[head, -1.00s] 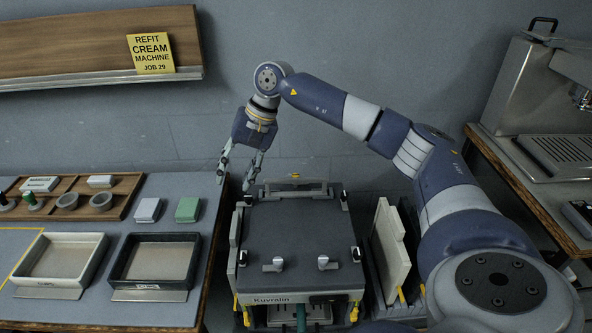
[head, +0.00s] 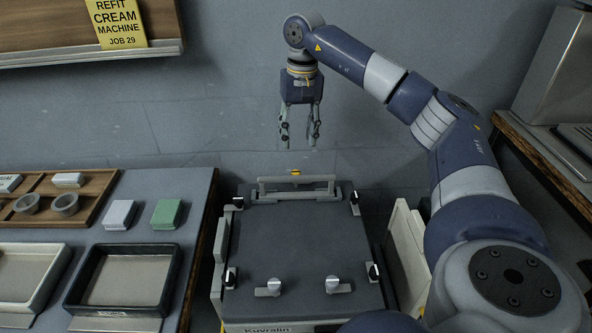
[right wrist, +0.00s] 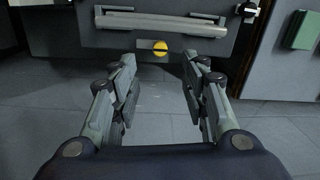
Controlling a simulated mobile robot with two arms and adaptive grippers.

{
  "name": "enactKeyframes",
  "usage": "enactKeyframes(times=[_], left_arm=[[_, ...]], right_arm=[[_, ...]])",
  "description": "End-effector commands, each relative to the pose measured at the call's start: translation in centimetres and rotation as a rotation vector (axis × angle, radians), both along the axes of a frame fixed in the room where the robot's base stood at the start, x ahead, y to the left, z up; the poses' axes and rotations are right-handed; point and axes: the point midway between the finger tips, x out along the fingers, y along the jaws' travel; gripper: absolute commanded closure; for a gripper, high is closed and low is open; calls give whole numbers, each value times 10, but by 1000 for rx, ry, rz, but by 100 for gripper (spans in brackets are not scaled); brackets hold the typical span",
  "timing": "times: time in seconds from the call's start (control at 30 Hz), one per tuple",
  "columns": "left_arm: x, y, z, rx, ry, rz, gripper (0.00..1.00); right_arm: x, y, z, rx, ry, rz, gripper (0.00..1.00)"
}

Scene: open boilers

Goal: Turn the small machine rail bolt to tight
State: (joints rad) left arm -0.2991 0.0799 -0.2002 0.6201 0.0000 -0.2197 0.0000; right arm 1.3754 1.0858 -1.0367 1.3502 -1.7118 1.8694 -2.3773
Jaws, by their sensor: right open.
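The small machine (head: 298,235), a dark flat-topped box labelled Kuvralin, stands in the lower middle of the head view. A light grey rail (head: 296,195) runs along its back edge, and a small yellow bolt-like piece (head: 295,172) shows behind the rail's middle. In the right wrist view the rail (right wrist: 160,25) spans the top, with the round yellow head (right wrist: 160,47) centred between my fingers. My right gripper (head: 299,142) points down, open and empty, above and behind the rail, apart from it. In the right wrist view its fingers (right wrist: 161,90) frame bare floor. My left gripper is out of view.
Two silver knobs (head: 333,284) and several black-and-white corner catches stand up from the machine top. A bench (head: 190,182) with trays is on the left, with a green block (head: 167,214). A pale panel (head: 407,250) stands right of the machine. A wall is behind.

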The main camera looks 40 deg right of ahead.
Motion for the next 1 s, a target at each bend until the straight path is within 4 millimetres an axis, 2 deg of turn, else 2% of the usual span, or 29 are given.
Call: enactKeyframes(times=[0.03, 0.23, 0.5, 0.7, 0.83, 1.0], left_arm=[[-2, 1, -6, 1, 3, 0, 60], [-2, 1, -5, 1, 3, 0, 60], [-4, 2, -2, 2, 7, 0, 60], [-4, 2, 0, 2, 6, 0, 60], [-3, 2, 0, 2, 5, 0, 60], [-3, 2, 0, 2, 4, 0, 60]], right_arm=[[0, 0, -6, 0, 0, 0, 59], [0, 0, -19, 0, 1, -1, 59], [1, 2, -69, 0, 4, 0, 59], [2, 4, -99, -1, 3, 0, 59], [2, 4, -110, 0, 1, 0, 59], [2, 4, -113, -1, -1, 0, 59]])
